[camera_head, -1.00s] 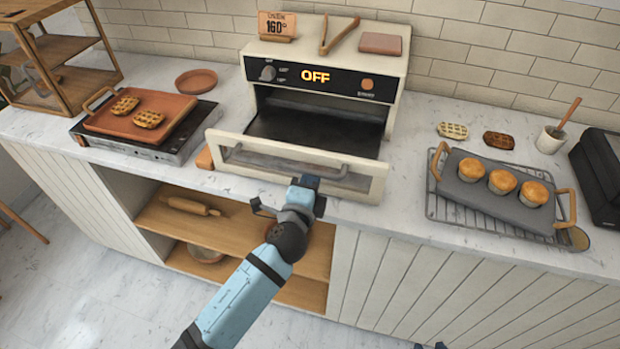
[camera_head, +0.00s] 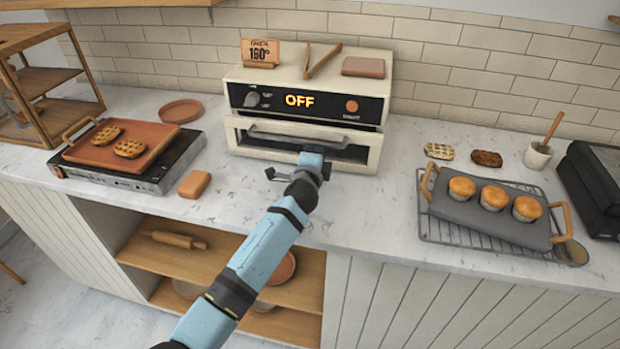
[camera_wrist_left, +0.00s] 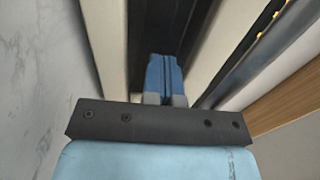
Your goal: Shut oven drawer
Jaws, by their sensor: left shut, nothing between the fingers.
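The cream oven (camera_head: 308,80) stands against the tiled wall with its display reading OFF. Its drawer (camera_head: 235,140), a cream front with a dark window and a bar handle (camera_head: 290,137), sits close against the oven body. My left gripper (camera_head: 312,158) is shut and empty at the drawer front, right of its middle. In the left wrist view the closed blue fingers (camera_wrist_left: 165,75) point at the dark window between the cream strips of the front. Whether they touch it I cannot tell. My right gripper is not in view.
A hot plate with an orange tray (camera_head: 95,155) of waffles stands at left, with a terracotta block (camera_head: 194,184) nearby. A wire rack (camera_head: 440,236) with a grey tray of muffins is at right. The counter before the oven is clear.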

